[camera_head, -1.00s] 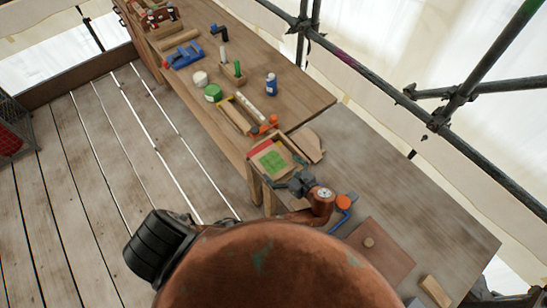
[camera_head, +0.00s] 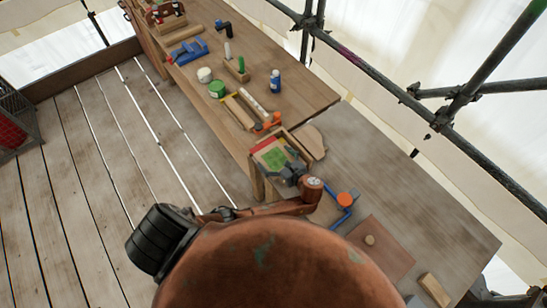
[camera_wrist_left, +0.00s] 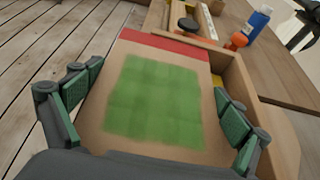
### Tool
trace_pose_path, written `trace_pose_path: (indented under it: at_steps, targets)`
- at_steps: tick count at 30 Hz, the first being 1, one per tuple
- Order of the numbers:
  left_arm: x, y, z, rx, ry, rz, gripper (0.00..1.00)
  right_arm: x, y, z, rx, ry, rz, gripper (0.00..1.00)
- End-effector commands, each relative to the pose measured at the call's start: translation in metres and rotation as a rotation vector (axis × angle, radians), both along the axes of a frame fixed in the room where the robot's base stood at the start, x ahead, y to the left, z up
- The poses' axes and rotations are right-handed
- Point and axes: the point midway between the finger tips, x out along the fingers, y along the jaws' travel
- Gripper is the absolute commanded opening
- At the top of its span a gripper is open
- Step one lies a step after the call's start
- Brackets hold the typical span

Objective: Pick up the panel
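The panel (camera_head: 271,154) is a tan board with a green square and a red strip along its far edge. It lies in a shallow wooden tray (camera_head: 297,155) near the middle of the bench. In the left wrist view the panel (camera_wrist_left: 155,100) fills the middle, and the tray wall (camera_wrist_left: 240,85) runs along its right side. My left gripper (camera_head: 285,165) is over the near end of the panel. It also shows in the left wrist view (camera_wrist_left: 155,105), open, with its fingers spread either side of the panel and nothing clearly gripped. My right gripper is out of view.
A rounded wooden piece (camera_head: 313,141) lies right of the tray. An orange-topped blue tool (camera_head: 345,202) and a brown board with a knob (camera_head: 385,255) lie nearer. Bare bench lies to the right.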

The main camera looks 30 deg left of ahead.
Motion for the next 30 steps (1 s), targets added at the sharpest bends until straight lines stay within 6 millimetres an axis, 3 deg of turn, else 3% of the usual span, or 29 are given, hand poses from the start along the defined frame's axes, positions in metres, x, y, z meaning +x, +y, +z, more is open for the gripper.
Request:
trace_pose_path:
  at_steps: [8,19,25,30]
  targets:
    - [0.0,0.001,0.0,0.001,0.001,0.001,0.66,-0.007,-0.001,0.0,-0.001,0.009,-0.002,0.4]
    - [0.0,0.001,0.005,0.001,0.0,0.001,0.66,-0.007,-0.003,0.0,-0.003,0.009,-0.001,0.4]
    - [0.001,0.001,0.03,0.0,-0.005,0.001,0.66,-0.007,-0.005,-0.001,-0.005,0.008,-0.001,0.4]
    - [-0.024,0.011,0.061,-0.001,-0.003,0.001,0.66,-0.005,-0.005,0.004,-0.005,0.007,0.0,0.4]
